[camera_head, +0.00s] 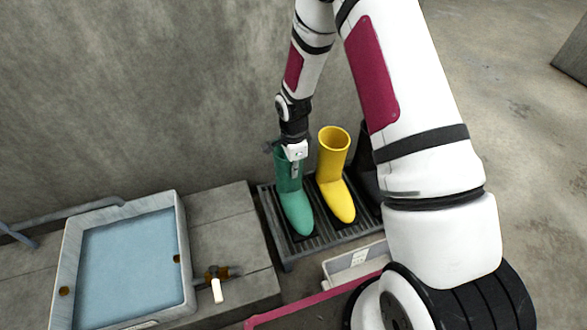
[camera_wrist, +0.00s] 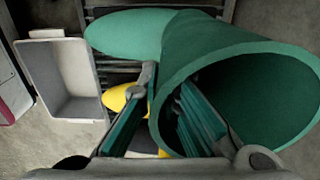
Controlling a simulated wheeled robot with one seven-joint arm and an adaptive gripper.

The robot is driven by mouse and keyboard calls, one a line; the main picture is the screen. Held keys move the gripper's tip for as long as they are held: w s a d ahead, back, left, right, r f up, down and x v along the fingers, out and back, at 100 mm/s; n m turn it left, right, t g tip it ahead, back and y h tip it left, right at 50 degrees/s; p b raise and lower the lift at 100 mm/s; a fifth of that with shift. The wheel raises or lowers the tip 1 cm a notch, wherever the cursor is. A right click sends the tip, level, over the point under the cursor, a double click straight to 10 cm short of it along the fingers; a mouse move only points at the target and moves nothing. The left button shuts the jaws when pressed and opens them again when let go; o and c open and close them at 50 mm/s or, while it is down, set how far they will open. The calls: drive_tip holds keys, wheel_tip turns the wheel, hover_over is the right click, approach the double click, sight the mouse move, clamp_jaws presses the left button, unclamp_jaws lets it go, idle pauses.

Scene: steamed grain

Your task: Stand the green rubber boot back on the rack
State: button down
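The green rubber boot (camera_head: 297,212) stands upright on the dark slatted rack (camera_head: 288,258), at its left end, with its toe toward the camera. My gripper (camera_head: 294,168) is at the top of the boot's shaft. In the wrist view the boot (camera_wrist: 235,50) shows its wide round opening. My gripper (camera_wrist: 167,82) straddles the near rim there, one finger outside the shaft and one inside the opening. The fingers are apart, with a dark gap between the inner finger and the wall. The boot's inside is in shadow.
A yellow boot (camera_head: 334,180) stands right beside the green one, and a dark boot (camera_head: 366,170) stands beyond it, partly hidden by my arm. A pale bin (camera_head: 345,268) sits in front of the rack. A water-filled basin (camera_head: 183,240) and a brown-and-white object (camera_head: 217,284) are left.

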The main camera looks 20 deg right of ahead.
drive_tip(key=shift+f, duration=0.35)
drive_tip(key=c, duration=1.7)
unclamp_jaws()
wheel_tip(320, 180, up, 12)
drive_tip(key=shift+r, duration=0.1)
